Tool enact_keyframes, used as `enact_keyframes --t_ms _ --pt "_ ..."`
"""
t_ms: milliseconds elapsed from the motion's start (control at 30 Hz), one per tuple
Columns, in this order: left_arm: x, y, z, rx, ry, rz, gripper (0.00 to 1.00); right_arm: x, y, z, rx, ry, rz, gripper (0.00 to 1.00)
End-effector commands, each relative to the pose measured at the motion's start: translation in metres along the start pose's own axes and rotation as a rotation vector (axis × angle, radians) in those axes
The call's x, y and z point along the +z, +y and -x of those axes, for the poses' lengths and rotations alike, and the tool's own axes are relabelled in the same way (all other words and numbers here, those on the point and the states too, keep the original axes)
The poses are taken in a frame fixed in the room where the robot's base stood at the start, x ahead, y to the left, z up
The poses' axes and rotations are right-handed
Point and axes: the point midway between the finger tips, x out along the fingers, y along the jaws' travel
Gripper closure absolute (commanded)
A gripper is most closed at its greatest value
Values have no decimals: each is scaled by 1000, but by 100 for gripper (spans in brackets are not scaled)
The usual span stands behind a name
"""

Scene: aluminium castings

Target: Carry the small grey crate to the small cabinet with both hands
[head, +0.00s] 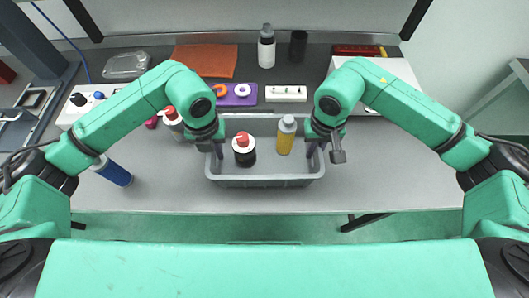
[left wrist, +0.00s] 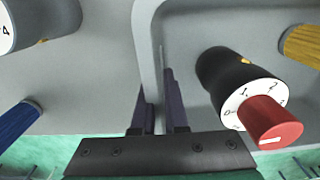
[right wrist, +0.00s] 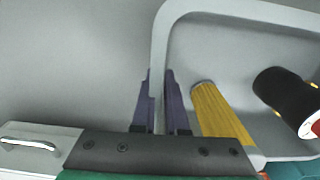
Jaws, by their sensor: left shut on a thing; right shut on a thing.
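The small grey crate (head: 265,182) is at the front middle of the grey bench in the head view. It holds a black cylinder with a red knob (head: 244,150) and a yellow bottle with a white cap (head: 285,135). My left gripper (left wrist: 160,110) is shut on the crate's left wall, one finger on each side. My right gripper (right wrist: 160,105) is shut on the crate's right wall in the same way. In the head view the arms hide parts of the side walls. I cannot tell whether the crate touches the bench.
The bench right of the crate is clear.

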Motion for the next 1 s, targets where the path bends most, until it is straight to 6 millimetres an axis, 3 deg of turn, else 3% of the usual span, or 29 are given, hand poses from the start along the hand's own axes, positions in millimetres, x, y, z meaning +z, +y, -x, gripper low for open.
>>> enact_keyframes --t_ms 767,1000 --pt "0 0 1 0 -1 0 100 0 0 0 1 1 -1 100" --pt "0 0 18 -1 -2 0 100 0 0 18 0 2 -1 100"
